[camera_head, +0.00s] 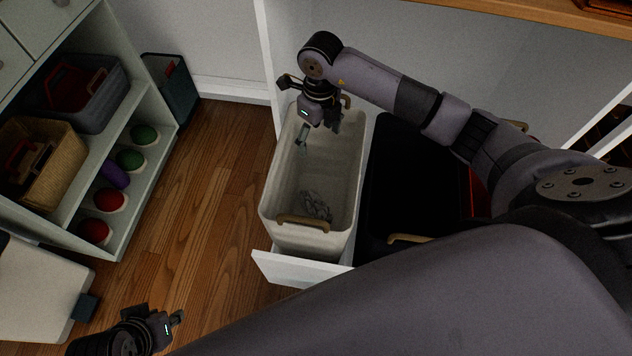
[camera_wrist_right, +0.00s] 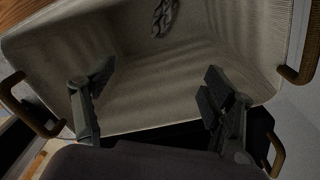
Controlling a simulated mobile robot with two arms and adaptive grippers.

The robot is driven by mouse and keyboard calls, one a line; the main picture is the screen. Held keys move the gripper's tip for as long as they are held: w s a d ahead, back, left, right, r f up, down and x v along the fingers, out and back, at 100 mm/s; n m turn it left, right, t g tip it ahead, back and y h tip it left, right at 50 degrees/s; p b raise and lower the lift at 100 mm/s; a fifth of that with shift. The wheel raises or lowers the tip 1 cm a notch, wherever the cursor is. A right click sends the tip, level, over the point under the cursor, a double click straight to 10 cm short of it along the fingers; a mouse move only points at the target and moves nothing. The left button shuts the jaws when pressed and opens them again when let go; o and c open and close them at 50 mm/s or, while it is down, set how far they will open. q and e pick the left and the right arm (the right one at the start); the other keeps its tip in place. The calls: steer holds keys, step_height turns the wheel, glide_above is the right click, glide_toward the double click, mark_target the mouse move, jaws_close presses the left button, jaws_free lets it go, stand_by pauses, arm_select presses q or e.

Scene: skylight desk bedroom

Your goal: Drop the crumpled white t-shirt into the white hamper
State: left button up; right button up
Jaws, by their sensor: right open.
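The white hamper (camera_head: 283,165) stands upright in a pulled-out white drawer in the head view, with tan handles; its pale inner wall fills much of the right wrist view (camera_wrist_right: 150,85). A crumpled greyish-white cloth (camera_head: 316,205), seemingly the t-shirt, lies on the hamper's floor at its near end; it also shows at the top of the right wrist view (camera_wrist_right: 163,15). My right gripper (camera_head: 318,133) is open and empty, pointing down at the hamper's far end, apart from the cloth. My left gripper (camera_head: 156,322) is at the lower left, over the floor; its finger opening is unclear.
A black bin (camera_head: 400,180) stands right of the hamper, partly under my right arm. White shelves (camera_head: 155,165) with baskets and coloured balls are at left. A dark bin (camera_head: 172,90) stands behind them. Wooden floor (camera_head: 215,200) between shelves and drawer is clear.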

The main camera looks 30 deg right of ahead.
step_height(320, 180, up, 12)
steer(key=shift+d, duration=0.25)
stand_by(0.5)
stand_by(0.4)
